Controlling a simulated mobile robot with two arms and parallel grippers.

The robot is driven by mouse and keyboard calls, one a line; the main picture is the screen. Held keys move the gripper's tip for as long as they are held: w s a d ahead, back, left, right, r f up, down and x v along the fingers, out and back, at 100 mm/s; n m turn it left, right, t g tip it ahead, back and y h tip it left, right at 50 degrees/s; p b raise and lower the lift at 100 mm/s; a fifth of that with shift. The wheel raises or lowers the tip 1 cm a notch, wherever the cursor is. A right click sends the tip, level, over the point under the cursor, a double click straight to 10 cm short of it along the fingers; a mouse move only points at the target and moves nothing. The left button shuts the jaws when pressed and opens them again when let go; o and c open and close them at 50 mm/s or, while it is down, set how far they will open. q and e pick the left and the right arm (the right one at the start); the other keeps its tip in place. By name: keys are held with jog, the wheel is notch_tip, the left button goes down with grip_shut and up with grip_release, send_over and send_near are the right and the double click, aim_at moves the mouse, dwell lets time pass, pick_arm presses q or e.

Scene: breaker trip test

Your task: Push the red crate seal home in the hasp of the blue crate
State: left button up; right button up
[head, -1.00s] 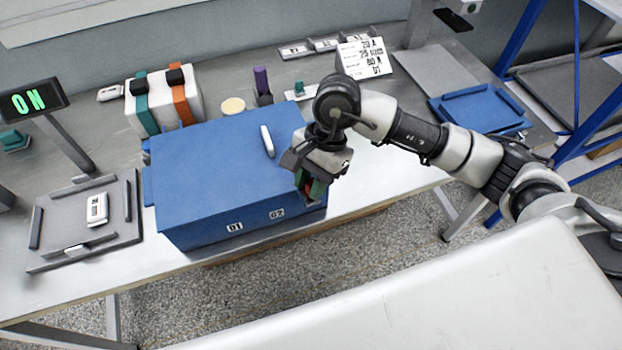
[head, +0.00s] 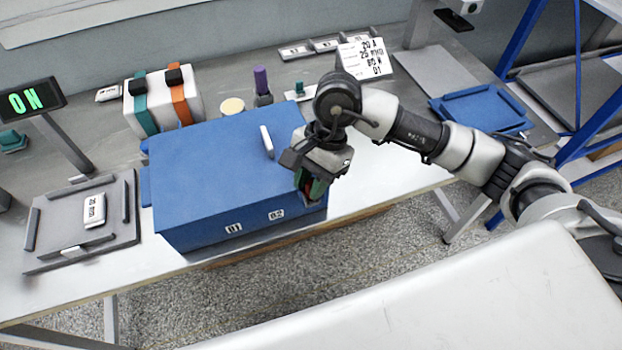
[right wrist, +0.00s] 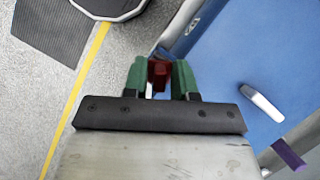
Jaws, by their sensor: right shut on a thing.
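My right gripper (head: 312,190) is at the crate's right front corner. In the right wrist view its green fingers (right wrist: 160,75) are shut on the red seal (right wrist: 158,72), which is beside the crate's edge. The hasp cannot be made out, so I cannot tell whether the seal touches it. My left gripper is not in view.
A grey tray (head: 45,255) with a white device lies left of the crate. A strapped white box (head: 190,103) and a purple-topped item (head: 261,82) stand behind. A white handle-like bar (head: 267,142) is on the crate lid. A blue tray (head: 480,112) lies right.

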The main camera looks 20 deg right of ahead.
pick_arm(q)
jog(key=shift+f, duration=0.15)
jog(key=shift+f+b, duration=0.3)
jog(key=shift+b, duration=0.15)
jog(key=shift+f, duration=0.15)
dwell(0.4)
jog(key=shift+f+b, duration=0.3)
jog(key=shift+b, duration=0.15)
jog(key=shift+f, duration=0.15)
dwell(0.3)
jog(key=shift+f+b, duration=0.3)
jog(key=shift+b, duration=0.15)
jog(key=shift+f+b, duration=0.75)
dwell(0.8)
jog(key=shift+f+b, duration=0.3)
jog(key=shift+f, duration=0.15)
dwell(0.5)
